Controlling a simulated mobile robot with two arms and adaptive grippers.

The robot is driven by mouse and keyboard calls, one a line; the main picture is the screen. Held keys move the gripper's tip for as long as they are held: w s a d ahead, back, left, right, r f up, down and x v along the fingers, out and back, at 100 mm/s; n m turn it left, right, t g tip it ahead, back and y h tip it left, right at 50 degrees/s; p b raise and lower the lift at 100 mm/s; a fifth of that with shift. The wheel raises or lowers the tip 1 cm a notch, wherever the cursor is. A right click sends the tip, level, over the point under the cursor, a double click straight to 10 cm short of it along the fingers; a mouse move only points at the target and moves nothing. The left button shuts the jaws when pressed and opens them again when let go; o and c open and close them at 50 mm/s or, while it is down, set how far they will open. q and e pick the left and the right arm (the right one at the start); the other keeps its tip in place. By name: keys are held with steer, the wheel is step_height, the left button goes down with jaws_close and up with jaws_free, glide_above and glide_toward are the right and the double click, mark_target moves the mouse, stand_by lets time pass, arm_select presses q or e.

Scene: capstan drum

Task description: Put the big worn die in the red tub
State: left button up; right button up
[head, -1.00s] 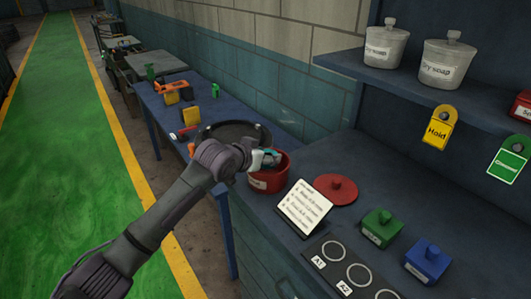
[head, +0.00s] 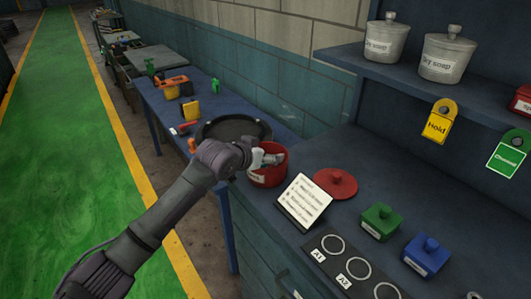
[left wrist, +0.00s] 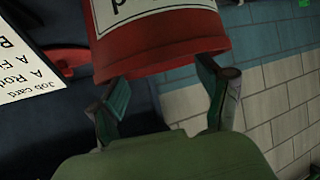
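The red tub (head: 268,178) stands on the near bench at its left end, beside the black round tray. My left gripper (head: 266,158) is at the tub's rim in the head view. I cannot see a die in any view; the tub's inside is mostly hidden by the gripper. My right gripper is not in view.
A red lid (head: 335,182), a job card (head: 303,201), a green block (head: 381,221) and a blue block (head: 426,254) lie to the right. A black round tray (head: 235,129) stands behind the gripper. Lidded soap pots (head: 446,54) stand on the shelf above.

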arm_select(q)
steer(key=shift+r, duration=0.15)
steer(key=shift+r, duration=0.35)
steer(key=b+v, duration=0.1)
steer(key=v, duration=1.1)
steer(key=shift+b, duration=0.4)
